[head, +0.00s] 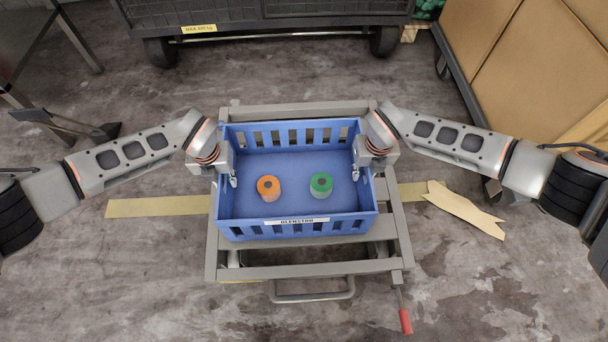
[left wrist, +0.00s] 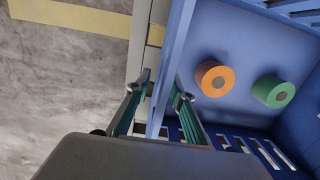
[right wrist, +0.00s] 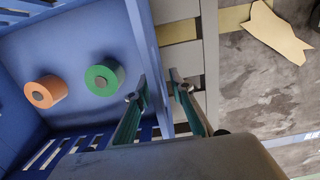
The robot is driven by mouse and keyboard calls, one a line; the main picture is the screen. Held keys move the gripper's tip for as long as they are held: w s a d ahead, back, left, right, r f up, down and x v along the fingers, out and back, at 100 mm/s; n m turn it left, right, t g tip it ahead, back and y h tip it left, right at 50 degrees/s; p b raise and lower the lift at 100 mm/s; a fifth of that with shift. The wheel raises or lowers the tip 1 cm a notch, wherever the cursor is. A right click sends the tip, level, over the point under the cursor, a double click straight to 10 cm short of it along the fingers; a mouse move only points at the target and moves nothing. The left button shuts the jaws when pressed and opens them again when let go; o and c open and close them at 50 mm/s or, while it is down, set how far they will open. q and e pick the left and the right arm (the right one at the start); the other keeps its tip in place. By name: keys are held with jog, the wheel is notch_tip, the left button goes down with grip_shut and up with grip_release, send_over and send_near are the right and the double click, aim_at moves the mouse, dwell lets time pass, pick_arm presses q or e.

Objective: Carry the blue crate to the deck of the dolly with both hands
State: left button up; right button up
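The blue crate (head: 297,222) has slotted walls and a white label. It appears to rest on a grey slatted frame (head: 300,272) with a handle at its near side. An orange roll (head: 269,188) and a green roll (head: 321,185) stand inside it. My left gripper (left wrist: 163,78) is open, one finger outside and one inside the crate's left wall, with a gap showing beside the wall. My right gripper (right wrist: 159,80) is open and straddles the right wall the same way. Which wheeled thing is the dolly, I cannot tell for certain.
A dark wheeled cart (head: 285,27) with a yellow label stands behind the frame. Cardboard boxes (head: 520,70) on a wheeled base stand at right. A red-ended lever (head: 405,320) sticks out at the frame's near right. Torn cardboard (head: 462,210) lies on the floor.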

jog(key=shift+f, duration=0.1)
dwell(0.3)
pick_arm(q)
jog(key=shift+r, duration=0.45)
jog(key=r, duration=0.7)
jog(key=s+r, duration=0.1)
jog(key=r, duration=0.3)
pick_arm(e)
jog(key=r, duration=0.8)
jog(key=s+r, duration=0.1)
jog(key=r, duration=0.3)
jog(key=shift+s, duration=0.1)
